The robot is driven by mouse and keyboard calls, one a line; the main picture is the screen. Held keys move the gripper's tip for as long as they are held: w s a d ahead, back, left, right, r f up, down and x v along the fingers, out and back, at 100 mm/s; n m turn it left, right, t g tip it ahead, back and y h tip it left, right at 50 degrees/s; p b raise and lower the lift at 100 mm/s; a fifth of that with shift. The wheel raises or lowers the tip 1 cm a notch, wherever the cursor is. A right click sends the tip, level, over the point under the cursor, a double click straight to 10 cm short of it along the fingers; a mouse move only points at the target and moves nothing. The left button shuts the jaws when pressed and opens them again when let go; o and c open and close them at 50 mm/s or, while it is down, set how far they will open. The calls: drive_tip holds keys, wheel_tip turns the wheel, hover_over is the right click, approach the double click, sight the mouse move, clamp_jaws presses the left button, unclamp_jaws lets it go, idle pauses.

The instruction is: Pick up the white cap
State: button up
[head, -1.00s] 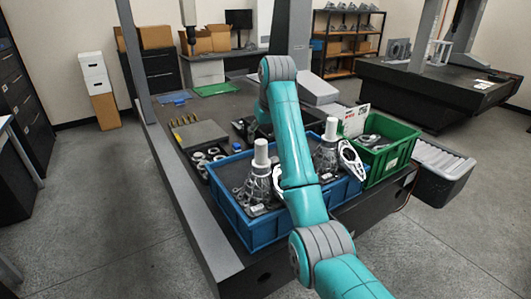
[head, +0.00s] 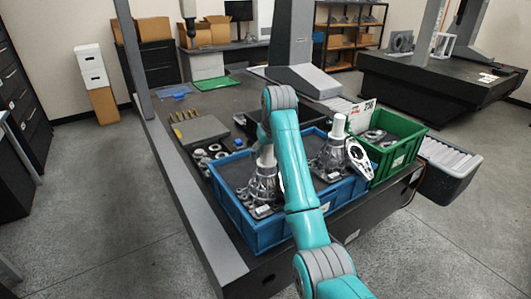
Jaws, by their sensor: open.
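Two white cylindrical caps show in the head view, each upright on top of a grey metal housing in the blue bin (head: 254,232). The right cap (head: 338,126) stands clear on the right housing (head: 329,160). I cannot tell which cap the task means.
A green bin (head: 408,151) with metal parts stands right of the blue bin. A grey plate (head: 200,130) and small rings lie to the left. A grey gantry column (head: 290,35) rises behind.

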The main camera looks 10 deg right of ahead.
drive_tip(key=c, duration=1)
drive_tip(key=shift+c, duration=0.2)
drive_tip(key=shift+r, duration=0.1)
